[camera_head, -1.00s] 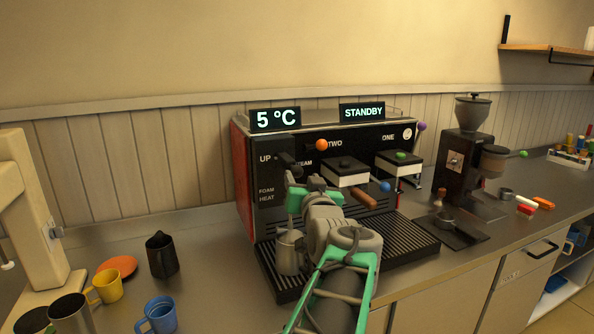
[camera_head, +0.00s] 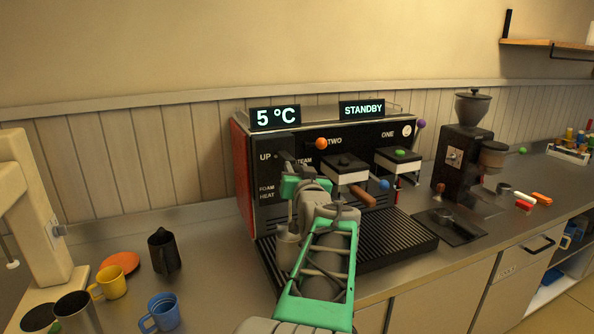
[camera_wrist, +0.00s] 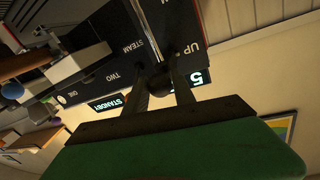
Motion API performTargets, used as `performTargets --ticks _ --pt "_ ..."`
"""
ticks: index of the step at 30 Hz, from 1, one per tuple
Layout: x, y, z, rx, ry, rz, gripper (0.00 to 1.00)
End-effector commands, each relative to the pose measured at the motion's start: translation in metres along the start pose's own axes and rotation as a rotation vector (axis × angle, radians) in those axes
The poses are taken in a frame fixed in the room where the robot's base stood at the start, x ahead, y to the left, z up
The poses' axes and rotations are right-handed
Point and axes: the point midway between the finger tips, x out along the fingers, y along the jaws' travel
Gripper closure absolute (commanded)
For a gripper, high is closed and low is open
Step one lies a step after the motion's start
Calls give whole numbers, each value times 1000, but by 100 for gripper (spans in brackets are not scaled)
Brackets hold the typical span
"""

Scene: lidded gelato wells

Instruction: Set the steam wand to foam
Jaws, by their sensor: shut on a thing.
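The espresso machine (camera_head: 245,180) stands on the counter, with the marks UP, FOAM and HEAT down the left of its front. My gripper (camera_head: 287,163) is at the steam station, right of these marks. In the wrist view my gripper (camera_wrist: 162,92) has its two dark fingers on either side of a dark rounded part of the steam wand (camera_wrist: 158,76), shut on it. A thin bright rod shows beyond the fingers, near the UP mark. In the head view my wrist hides most of the wand, so its exact setting cannot be told. A grey pitcher (camera_head: 288,250) stands below, partly hidden.
The displays read 5 °C (camera_head: 275,118) and STANDBY (camera_head: 362,110). A portafilter handle (camera_head: 362,196) juts out to the right of my wrist. A black jug (camera_head: 163,252), yellow cup (camera_head: 110,283) and blue cup (camera_head: 160,313) stand left. A grinder (camera_head: 462,160) stands right.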

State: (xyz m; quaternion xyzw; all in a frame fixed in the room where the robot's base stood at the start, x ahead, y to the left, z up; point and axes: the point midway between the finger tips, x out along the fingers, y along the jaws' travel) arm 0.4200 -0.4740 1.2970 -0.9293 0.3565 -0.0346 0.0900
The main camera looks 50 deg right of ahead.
Motion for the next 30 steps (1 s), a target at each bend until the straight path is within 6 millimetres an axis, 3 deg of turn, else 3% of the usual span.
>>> performTargets --ticks 9,30 --pt "0 0 0 0 0 0 100" --pt "0 0 0 0 0 0 100"
